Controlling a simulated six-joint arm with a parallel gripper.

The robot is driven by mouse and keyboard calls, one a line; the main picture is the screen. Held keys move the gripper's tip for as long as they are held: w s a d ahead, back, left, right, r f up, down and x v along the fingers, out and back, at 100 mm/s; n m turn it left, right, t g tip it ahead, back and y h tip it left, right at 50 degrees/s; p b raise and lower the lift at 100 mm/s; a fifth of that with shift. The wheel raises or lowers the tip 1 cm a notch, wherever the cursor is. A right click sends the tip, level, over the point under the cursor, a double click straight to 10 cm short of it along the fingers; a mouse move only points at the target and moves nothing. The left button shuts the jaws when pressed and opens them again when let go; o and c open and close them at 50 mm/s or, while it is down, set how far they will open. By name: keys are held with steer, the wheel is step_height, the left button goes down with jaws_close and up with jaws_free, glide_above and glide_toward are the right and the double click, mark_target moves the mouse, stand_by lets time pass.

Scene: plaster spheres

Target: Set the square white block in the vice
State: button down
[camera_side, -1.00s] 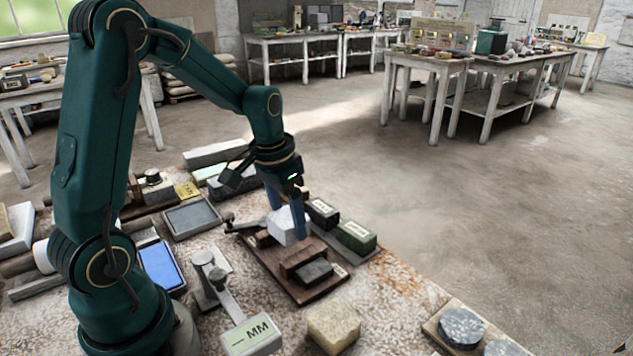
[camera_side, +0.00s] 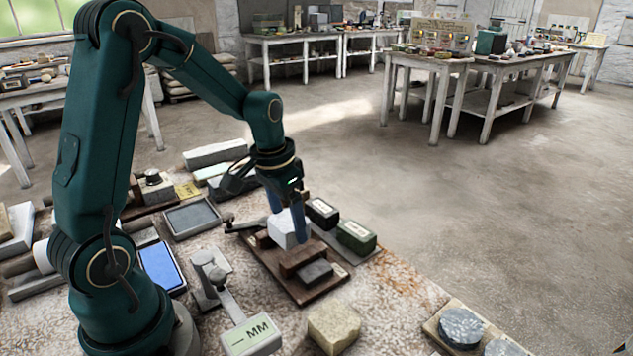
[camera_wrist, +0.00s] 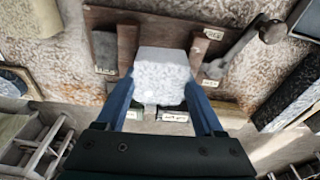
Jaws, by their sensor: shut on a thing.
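The square white block (camera_side: 284,229) is held between the blue fingers of my gripper (camera_side: 288,220). In the wrist view the white block (camera_wrist: 162,76) sits between my gripper's fingers (camera_wrist: 165,98), with a brown jaw on each side of it. The vice (camera_side: 300,262) is a dark brown base with reddish-brown jaws and a grey block at its near end. The vice's base also shows in the wrist view (camera_wrist: 150,17). The block's lower edge is partly hidden by the near jaw, so I cannot tell whether it touches the base.
A green box (camera_side: 356,236) and a black box (camera_side: 322,213) stand just right of the vice. A measuring gauge (camera_side: 250,335) marked MM and a yellowish stone block (camera_side: 333,326) are in front. A grey tray (camera_side: 192,217) and a blue pad (camera_side: 161,267) lie to the left.

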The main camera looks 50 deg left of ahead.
steer(key=shift+f, duration=0.6)
jaws_free()
steer(key=shift+f, duration=0.1)
steer(key=shift+r, duration=2.05)
